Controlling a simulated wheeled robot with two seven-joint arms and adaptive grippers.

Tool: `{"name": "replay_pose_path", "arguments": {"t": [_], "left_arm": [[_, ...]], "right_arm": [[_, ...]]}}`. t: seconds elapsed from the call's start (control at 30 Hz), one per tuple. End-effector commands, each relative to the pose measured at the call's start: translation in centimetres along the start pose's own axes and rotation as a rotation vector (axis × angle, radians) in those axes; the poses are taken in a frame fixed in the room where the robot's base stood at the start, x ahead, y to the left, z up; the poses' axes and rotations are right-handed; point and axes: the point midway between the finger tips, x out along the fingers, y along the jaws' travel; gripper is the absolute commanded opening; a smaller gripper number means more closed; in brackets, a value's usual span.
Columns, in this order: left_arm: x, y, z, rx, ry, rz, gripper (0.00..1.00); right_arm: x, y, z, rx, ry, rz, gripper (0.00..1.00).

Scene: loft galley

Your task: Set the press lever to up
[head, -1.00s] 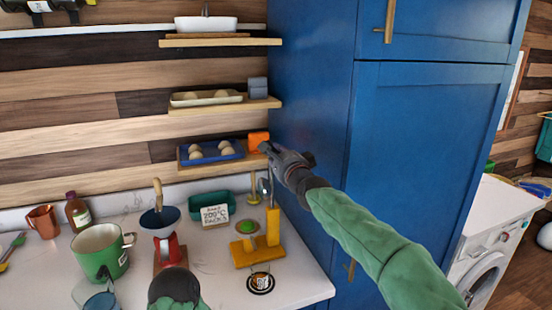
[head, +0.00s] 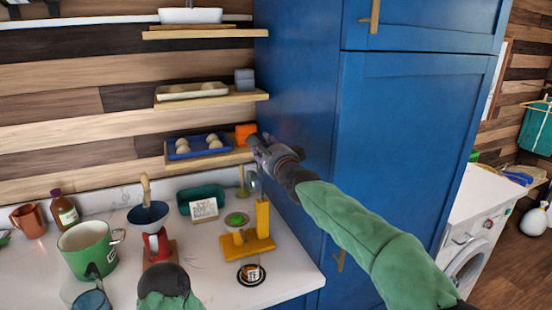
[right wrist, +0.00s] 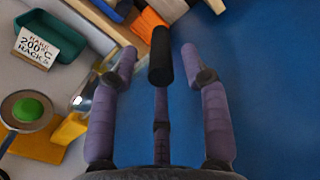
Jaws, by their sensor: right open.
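The yellow press (head: 262,243) stands on the counter in the head view, with a green disc (head: 236,219) on it. In the right wrist view its yellow body (right wrist: 70,128) shows at the lower left, with the green disc on a round metal part. A black cylindrical grip (right wrist: 160,58), apparently the press lever's handle, lies between the spread fingers of my right gripper (right wrist: 160,72). The fingers are open around it; contact is unclear. In the head view my right gripper (head: 258,147) is above the press and hides the lever's top.
A tall blue cabinet (head: 400,150) stands close to the right of the press. A shelf (head: 215,161) with a blue tray and orange block is just behind my right gripper. A sign (head: 204,209), a red-based device (head: 157,245) and a green pot (head: 88,248) stand left.

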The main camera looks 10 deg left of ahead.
Motion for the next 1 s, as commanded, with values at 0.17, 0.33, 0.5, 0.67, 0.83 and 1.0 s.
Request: {"name": "replay_pose_path", "arguments": {"t": [0.17,0.33,0.5,0.67,0.83,1.0], "left_arm": [[0.0,0.0,0.0,0.000,0.000,0.000,0.40],[0.0,0.0,0.0,0.000,0.000,0.000,0.40],[0.0,0.0,0.0,0.000,0.000,0.000,0.40],[0.0,0.0,0.0,0.000,0.000,0.000,0.40],[0.0,0.0,0.0,0.000,0.000,0.000,0.40],[0.0,0.0,0.0,0.000,0.000,0.000,0.40]], "right_arm": [[-1.9,-0.1,0.0,-0.001,0.000,-0.002,0.47],[-3.9,-0.1,0.0,-0.001,0.000,-0.001,0.47],[-6.2,-0.1,0.0,-0.001,-0.001,-0.002,0.47],[-8.2,0.0,0.0,0.000,0.000,-0.002,0.47],[-10.0,0.0,0.0,-0.001,0.000,-0.001,0.47],[-10.9,0.0,0.0,-0.001,0.000,-0.001,0.47]]}}
